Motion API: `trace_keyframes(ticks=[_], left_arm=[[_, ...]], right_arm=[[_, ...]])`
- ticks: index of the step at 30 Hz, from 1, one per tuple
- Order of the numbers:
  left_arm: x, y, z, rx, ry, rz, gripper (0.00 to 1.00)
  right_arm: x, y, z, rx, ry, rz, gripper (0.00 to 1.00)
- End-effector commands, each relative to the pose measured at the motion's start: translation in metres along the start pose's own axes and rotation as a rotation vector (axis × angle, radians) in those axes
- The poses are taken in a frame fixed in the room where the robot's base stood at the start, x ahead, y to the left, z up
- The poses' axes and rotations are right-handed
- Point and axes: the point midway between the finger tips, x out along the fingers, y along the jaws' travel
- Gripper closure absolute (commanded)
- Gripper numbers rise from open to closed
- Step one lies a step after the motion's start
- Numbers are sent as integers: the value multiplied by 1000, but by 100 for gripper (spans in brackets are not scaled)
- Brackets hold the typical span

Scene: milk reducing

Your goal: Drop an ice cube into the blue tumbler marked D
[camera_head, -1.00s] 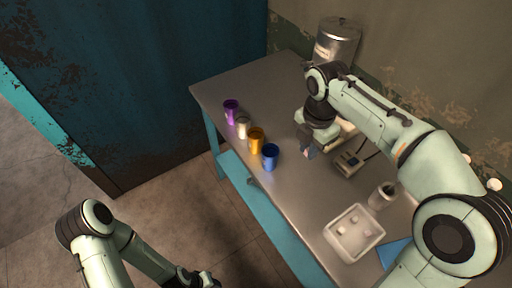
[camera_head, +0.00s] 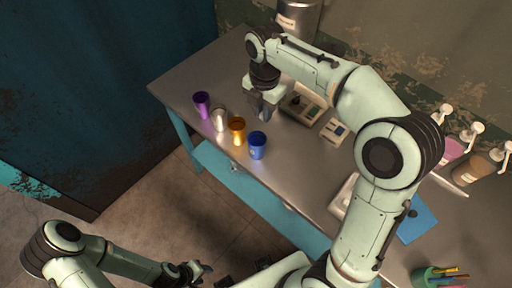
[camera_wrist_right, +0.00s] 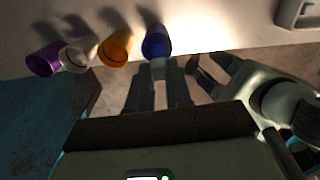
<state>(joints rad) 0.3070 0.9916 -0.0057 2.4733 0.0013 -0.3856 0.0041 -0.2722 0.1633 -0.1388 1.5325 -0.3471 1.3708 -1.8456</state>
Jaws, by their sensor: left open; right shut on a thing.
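The blue tumbler (camera_head: 257,149) stands upright at the near end of a row of tumblers by the table's front edge. A small pale label shows on it, too small to read. My right gripper (camera_head: 264,112) is above the table, just beyond the row. In the right wrist view, its two fingers (camera_wrist_right: 158,72) are shut on a small pale ice cube (camera_wrist_right: 158,64), which overlaps the rim area of the blue tumbler (camera_wrist_right: 155,42) in the picture. I cannot tell the height between them. My left gripper (camera_head: 194,273) is open and empty, low and away from the table.
Orange (camera_head: 237,134), silver (camera_head: 219,121) and purple (camera_head: 202,107) tumblers stand close beside the blue one. A small scale (camera_head: 335,131) sits behind. A blue mat (camera_head: 418,222) and pump bottles (camera_head: 455,148) are at right.

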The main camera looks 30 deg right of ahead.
Motion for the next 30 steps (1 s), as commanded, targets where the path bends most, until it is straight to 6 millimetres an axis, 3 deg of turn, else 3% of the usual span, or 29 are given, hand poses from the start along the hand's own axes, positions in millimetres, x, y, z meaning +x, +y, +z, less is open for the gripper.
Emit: trace_keyframes(ticks=[1,9,19,20,22,23,30], left_arm=[[9,-5,4,-2,-7,-2,57],[34,-17,14,-8,-22,-8,57],[36,-18,14,-8,-22,-8,57],[36,-18,14,-8,-22,-8,57],[36,-18,14,-8,-22,-8,57],[36,-18,14,-8,-22,-8,57],[36,-18,14,-8,-22,-8,57]], right_arm=[[11,-1,-1,0,2,-3,100],[40,-1,-1,-1,1,-2,100],[42,1,0,-1,0,1,100],[42,0,0,-1,0,1,77],[42,0,0,-1,0,1,55],[42,0,0,-1,0,1,51],[42,0,0,-1,0,1,51]])
